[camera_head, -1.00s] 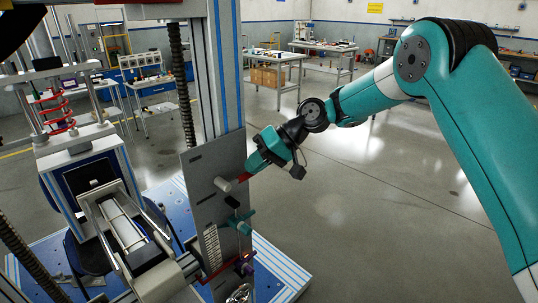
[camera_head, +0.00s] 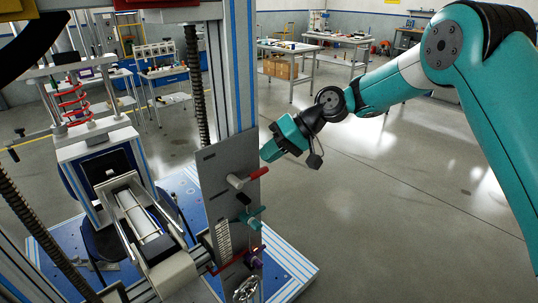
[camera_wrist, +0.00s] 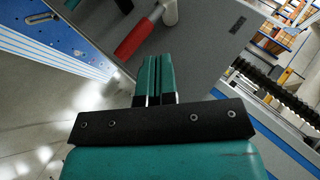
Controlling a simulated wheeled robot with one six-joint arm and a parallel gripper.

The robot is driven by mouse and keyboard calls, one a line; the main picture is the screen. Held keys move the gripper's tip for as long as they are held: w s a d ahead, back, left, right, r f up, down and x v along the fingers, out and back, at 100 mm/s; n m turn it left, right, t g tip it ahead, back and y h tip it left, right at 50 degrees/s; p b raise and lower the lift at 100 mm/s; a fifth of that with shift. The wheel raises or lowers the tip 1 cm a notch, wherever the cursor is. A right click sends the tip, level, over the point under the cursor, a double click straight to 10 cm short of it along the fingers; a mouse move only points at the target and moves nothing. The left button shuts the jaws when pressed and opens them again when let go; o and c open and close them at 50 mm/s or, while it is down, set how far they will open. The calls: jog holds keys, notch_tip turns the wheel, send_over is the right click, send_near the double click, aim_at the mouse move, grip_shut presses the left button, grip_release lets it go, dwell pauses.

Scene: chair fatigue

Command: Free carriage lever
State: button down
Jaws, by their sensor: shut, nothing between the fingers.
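A lever with a red handle (camera_head: 257,173) and a pale hub (camera_head: 235,181) sits on a grey upright plate (camera_head: 222,172). The handle points right, tilted slightly up, and reaches past the plate's edge. In the wrist view the red handle (camera_wrist: 135,40) and its hub (camera_wrist: 169,12) are beyond my fingers, to the upper left. My gripper (camera_head: 266,152) is just above and right of the handle, apart from it. In the wrist view its teal fingers (camera_wrist: 155,68) are together and empty. No label shows which lever is the carriage lever.
Lower on the plate are a teal lever (camera_head: 250,214), a purple knob (camera_head: 254,259) and a red bar (camera_head: 235,263). A carriage with metal rods (camera_head: 145,220) stands left of the plate. The floor (camera_head: 400,200) to the right is clear. Worktables stand behind.

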jog(key=w+d+r+b, duration=0.1)
jog(key=d+r+b, duration=0.3)
jog(key=d, duration=0.5)
jog(key=shift+w+r, duration=0.2)
jog(key=shift+r, duration=0.05)
jog(key=shift+s, duration=0.1)
jog(key=s+a+r+n+h+b, duration=0.1)
jog(key=s+a+r+h+b, duration=0.15)
jog(key=s, duration=1.25)
jog(key=s+d+f+h, duration=0.1)
jog(key=s+d+f, duration=0.1)
jog(key=s, duration=0.7)
jog(key=s+d+f+n+h+b, duration=0.1)
jog(key=s+d+f+h, duration=0.1)
jog(key=s, duration=0.8)
jog(key=shift+d+f, duration=0.2)
jog(key=shift+f, duration=0.35)
